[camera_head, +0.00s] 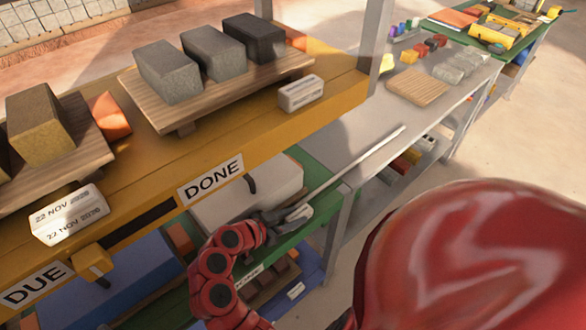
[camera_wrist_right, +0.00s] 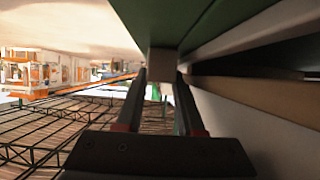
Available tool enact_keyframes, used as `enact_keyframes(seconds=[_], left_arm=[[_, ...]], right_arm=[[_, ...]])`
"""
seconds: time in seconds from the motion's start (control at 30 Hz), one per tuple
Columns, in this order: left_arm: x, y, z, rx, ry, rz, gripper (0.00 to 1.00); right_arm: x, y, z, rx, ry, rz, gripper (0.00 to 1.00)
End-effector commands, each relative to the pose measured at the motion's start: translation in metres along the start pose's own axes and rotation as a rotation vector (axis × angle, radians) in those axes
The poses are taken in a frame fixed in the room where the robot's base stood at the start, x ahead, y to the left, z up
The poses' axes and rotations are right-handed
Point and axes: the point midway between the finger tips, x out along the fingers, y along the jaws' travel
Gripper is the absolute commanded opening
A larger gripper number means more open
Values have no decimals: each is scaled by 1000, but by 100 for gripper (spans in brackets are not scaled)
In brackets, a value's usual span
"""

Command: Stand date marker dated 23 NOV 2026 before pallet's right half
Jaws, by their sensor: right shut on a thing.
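My right gripper (camera_head: 302,213) is low beside the green-edged shelf. A white marker printed 22 NOV (camera_head: 68,213) stands before the left wooden pallet (camera_head: 88,158), which bears tan blocks (camera_head: 40,123). Another pale marker (camera_head: 301,93), its print too small to read, is by the right end of the right wooden pallet (camera_head: 222,110). That pallet bears three grey to dark blocks (camera_head: 168,74). My left gripper is not in view.
A long white rod (camera_head: 355,160) slants over the grey table (camera_head: 340,142). Orange pieces (camera_head: 110,117) lie near the pallets. A small wooden board (camera_head: 417,87) is at right.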

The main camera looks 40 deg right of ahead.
Motion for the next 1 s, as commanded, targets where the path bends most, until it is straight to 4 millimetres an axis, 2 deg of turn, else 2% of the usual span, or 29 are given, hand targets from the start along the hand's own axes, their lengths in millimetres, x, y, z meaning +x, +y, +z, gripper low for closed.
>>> enact_keyframes(seconds=[0.03, 0.1, 0.47, 0.57, 0.8, 1.0], left_arm=[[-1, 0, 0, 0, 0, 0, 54], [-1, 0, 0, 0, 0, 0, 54], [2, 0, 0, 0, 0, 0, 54], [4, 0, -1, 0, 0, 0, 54], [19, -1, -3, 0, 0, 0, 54], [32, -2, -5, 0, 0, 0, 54]], right_arm=[[0, 0, 1, 0, 0, 0, 42], [0, 0, 0, 0, 0, 0, 49], [-5, 0, -1, -1, 0, -2, 49], [-20, -1, -2, -1, 1, -4, 49], [-78, -1, -4, -1, -3, -5, 49], [-109, 0, -3, -2, -3, 2, 49]])
